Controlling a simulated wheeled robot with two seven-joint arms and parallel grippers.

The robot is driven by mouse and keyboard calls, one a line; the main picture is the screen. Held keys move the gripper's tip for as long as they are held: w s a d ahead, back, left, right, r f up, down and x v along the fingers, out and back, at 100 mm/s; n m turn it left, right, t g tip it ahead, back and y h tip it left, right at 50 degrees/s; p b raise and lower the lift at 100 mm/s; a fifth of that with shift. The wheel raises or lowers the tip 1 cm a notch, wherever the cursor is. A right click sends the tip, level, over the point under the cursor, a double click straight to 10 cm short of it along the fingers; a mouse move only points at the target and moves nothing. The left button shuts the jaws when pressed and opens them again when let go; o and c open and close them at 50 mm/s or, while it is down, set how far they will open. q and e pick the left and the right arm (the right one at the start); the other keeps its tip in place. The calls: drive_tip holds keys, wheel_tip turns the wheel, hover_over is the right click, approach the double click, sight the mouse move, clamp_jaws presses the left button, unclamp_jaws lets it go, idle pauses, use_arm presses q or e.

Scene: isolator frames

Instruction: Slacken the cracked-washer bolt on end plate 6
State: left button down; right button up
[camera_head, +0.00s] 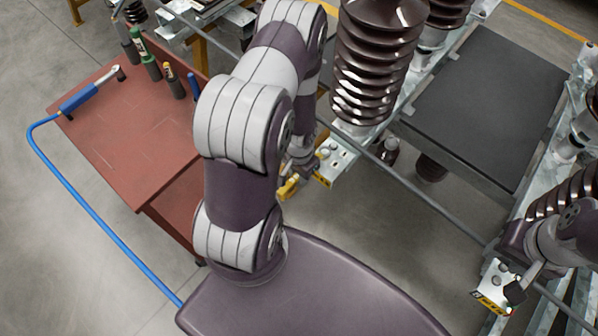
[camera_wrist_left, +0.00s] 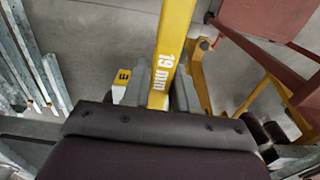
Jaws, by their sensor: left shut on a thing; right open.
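My left gripper (camera_head: 292,176) is shut on a yellow spanner (camera_wrist_left: 172,50) marked "19 mm", seen close up in the left wrist view. In the head view the spanner (camera_head: 288,187) shows only as a short yellow piece beside a pale metal end plate (camera_head: 338,168) with a yellow label. Whether the spanner touches a bolt is hidden by my arm. A second end plate (camera_head: 490,286) with a yellow label is at the lower right. My right gripper (camera_head: 515,291) is open beside it. I cannot make out the cracked washer or read the plate numbers.
Brown ribbed insulators (camera_head: 372,70) stand above the plates. A dark panel (camera_head: 490,100) and grey rails fill the right side.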

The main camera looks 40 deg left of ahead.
use_arm(q)
drive_tip(key=shift+f+b, duration=1)
drive_tip(key=shift+f, duration=0.1)
drive_tip(key=w+d+r+n+p, duration=0.2)
drive_tip(key=w+d+n+p, duration=0.3)
drive_tip(key=d+n, duration=0.5)
drive_tip(key=shift+d+n+p, duration=0.15)
drive_tip(key=shift+n+p, duration=0.85)
drive_tip(key=shift+p, duration=0.05)
drive_tip(key=shift+r, duration=0.1)
